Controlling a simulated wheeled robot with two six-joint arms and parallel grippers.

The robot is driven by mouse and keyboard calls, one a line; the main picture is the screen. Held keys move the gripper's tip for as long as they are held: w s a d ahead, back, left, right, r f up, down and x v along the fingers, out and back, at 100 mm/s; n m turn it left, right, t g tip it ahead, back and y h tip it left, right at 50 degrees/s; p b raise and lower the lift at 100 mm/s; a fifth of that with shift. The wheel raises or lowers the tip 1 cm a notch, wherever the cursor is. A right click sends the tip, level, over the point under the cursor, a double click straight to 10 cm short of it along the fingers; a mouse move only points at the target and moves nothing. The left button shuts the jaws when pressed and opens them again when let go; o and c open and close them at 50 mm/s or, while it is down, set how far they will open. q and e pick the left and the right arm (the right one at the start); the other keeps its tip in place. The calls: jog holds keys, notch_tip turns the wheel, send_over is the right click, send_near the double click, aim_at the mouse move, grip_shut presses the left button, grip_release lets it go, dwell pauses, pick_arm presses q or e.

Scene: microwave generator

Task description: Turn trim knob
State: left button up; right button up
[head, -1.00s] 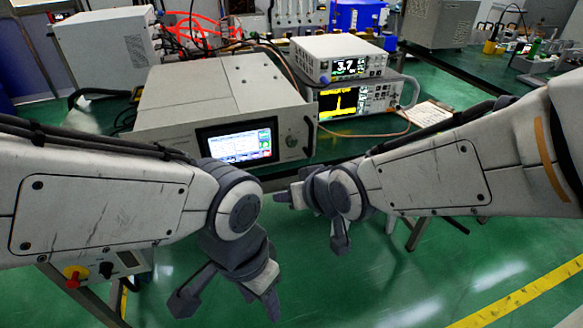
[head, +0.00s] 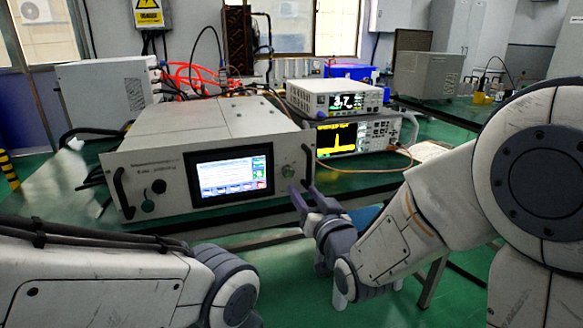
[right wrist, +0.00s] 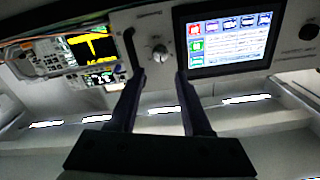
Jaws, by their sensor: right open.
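The microwave generator (head: 215,135) is a grey box with a lit screen (head: 228,175) on its front. The trim knob (head: 288,171), small and silver, sits right of the screen, beside the right handle. My right gripper (head: 300,192) is just in front of that panel area, fingers pointing at it. In the right wrist view, which is upside down, the silver knob (right wrist: 159,53) lies beyond the gap between the two open fingers (right wrist: 160,76). The fingers appear apart from the knob and hold nothing. My left gripper is out of view; only its arm shows at the lower left.
A black handle (head: 308,158) stands close to the right gripper. Stacked instruments (head: 335,97) with a cable stand to the right. Open green floor lies below the bench.

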aim_at(289, 173)
jog(key=p+x, duration=0.2)
jog(key=x, duration=0.5)
jog(key=shift+w+f, duration=0.15)
jog(key=shift+w, duration=0.05)
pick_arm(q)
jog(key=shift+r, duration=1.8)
pick_arm(e)
jog(key=shift+w+a, duration=0.25)
jog(key=shift+w, duration=0.4)
grip_shut()
